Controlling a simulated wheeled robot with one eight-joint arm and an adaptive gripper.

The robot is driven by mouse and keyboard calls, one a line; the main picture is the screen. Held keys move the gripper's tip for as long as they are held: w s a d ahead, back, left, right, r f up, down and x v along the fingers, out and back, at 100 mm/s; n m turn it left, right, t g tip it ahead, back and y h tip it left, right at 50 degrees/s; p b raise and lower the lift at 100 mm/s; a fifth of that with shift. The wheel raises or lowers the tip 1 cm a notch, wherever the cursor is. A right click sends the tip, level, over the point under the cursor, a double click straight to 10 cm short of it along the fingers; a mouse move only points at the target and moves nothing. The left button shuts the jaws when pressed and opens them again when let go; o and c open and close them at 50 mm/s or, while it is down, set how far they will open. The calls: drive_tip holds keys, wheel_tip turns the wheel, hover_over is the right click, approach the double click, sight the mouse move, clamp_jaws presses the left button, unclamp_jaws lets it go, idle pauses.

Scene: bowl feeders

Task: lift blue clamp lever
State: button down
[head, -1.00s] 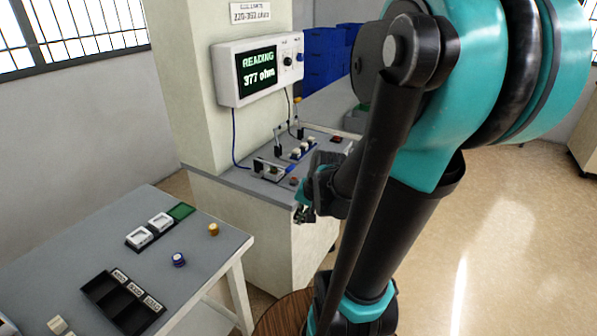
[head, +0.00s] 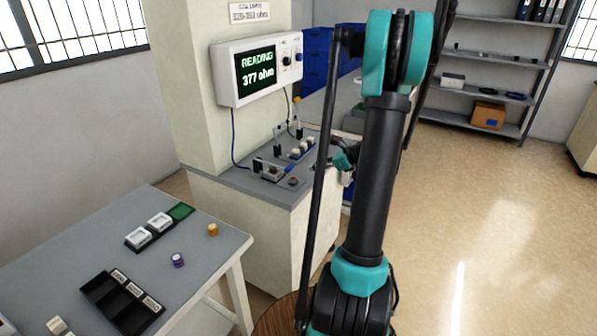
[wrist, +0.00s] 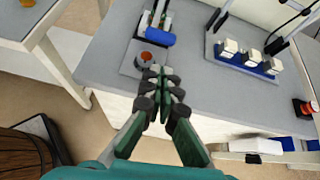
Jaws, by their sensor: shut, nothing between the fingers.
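In the wrist view a blue part (wrist: 160,39) sits on a small grey fixture with a dark upright and a round red-brown button (wrist: 146,56). I cannot tell for sure that this blue part is the clamp lever. The same fixture shows small in the head view (head: 270,172), on the bench below the meter. My gripper (wrist: 161,72) is shut and empty, with its fingertips just on the near side of the button in the picture.
A blue holder with white-topped blocks (wrist: 248,57) stands on the bench to the right in the wrist view, with a red button (wrist: 304,108) near the edge. A meter (head: 257,68) reads 377 ohm. A side table (head: 70,240) holds trays and small spools.

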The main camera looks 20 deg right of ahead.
drive_tip(key=shift+w+d+m, duration=0.4)
drive_tip(key=shift+d+m, duration=0.1)
drive_tip(key=shift+d, duration=0.1)
drive_tip(key=shift+a, duration=0.1)
drive_tip(key=x, duration=1)
drive_tip(key=shift+w+r, duration=0.1)
drive_tip(key=shift+r, duration=0.05)
drive_tip(key=shift+r, duration=0.1)
